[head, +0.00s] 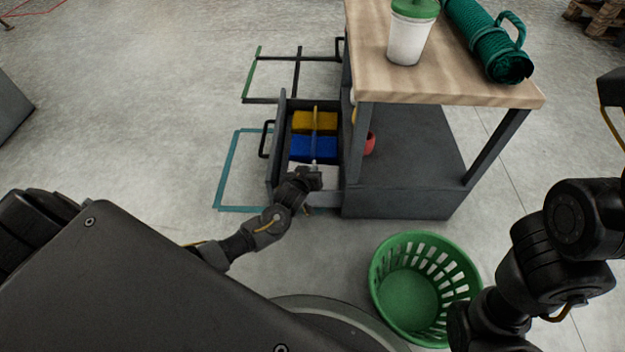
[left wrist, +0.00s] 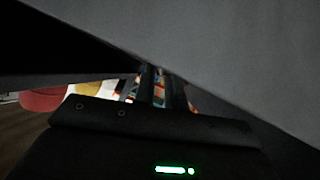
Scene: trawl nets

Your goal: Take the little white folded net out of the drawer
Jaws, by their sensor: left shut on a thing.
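The drawer (head: 273,178) is pulled out of the left side of the bench. It holds a yellow folded net (head: 315,121), a blue folded net (head: 313,148) and, in the near part, the little white folded net (head: 328,181), mostly hidden by my gripper. My left gripper (head: 312,176) reaches into the near part of the drawer and is shut on the white net; the grip itself is hard to see. In the left wrist view the fingers (left wrist: 156,85) are close together and dark. My right arm shows at the right; its gripper is out of view.
The wooden-topped bench (head: 450,82) carries a white cup with a green lid (head: 408,35) and a rolled green net (head: 487,40). A green basket (head: 408,292) stands on the floor in front. A red round thing (head: 370,144) sits under the bench.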

